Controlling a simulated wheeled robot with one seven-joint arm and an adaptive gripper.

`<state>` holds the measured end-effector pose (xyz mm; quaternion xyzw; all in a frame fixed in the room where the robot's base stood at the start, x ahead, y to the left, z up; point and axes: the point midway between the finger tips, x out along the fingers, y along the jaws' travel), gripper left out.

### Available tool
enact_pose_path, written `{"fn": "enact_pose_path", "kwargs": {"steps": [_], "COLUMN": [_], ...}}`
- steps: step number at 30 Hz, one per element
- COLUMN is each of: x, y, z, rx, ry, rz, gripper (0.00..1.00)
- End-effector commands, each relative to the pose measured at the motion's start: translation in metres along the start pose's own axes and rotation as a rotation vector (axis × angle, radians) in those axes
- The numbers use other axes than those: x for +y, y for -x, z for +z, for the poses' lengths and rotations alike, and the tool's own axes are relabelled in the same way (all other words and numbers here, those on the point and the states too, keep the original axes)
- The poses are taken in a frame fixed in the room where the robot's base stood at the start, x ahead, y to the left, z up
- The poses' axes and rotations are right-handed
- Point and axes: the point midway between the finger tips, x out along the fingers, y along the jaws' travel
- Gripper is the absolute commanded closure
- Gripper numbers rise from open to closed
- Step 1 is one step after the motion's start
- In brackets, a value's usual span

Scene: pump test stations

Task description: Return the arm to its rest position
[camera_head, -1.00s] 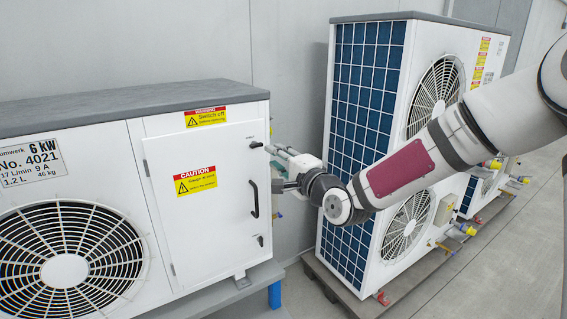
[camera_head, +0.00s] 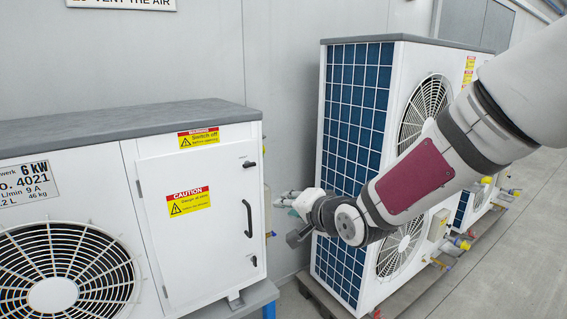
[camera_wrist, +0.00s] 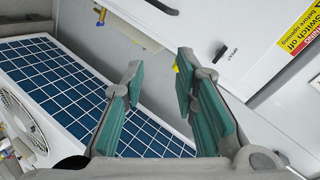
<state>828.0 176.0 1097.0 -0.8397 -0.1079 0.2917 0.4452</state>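My gripper (camera_head: 287,198) is at the end of my arm, right of the near white unit's door and in front of the tall unit's blue grille. In the wrist view its two green-padded fingers (camera_wrist: 158,95) stand apart with nothing between them. It touches nothing that I can see. The near white unit (camera_head: 210,255) has a closed door (camera_head: 205,220) with a black handle (camera_head: 248,218) and yellow warning labels. The wrist view shows part of this unit and a small black latch (camera_wrist: 220,54).
A tall white unit (camera_head: 395,75) with a blue grille (camera_head: 345,130) and fans stands behind my arm, on a pallet. Pipe fittings with yellow caps (camera_head: 460,243) stick out at its right. A grey wall (camera_head: 290,70) is behind. Open floor lies at the right.

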Motion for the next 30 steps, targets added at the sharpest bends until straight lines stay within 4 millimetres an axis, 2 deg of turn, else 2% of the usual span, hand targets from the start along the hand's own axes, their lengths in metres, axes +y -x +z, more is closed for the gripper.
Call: {"fn": "enact_pose_path", "kwargs": {"steps": [3, 8, 14, 18, 22, 24, 27, 30], "x": [0.018, 0.043, 0.061, 0.071, 0.079, 0.082, 0.086, 0.088], "y": [0.038, 0.102, 0.199, 0.268, 0.325, 0.348, 0.371, 0.384], "z": [-0.006, -0.017, -0.018, -0.003, 0.021, 0.034, 0.05, 0.06], "rx": [0.001, -0.023, -0.102, -0.199, -0.311, -0.369, -0.437, -0.477], "ry": [0.198, 0.395, 0.544, 0.597, 0.621, 0.629, 0.638, 0.643], "rz": [0.18, 0.41, 0.633, 0.727, 0.757, 0.754, 0.739, 0.726], "gripper": [0.73, 0.73, 0.73, 0.73, 0.73, 0.73, 0.73, 0.73]}}
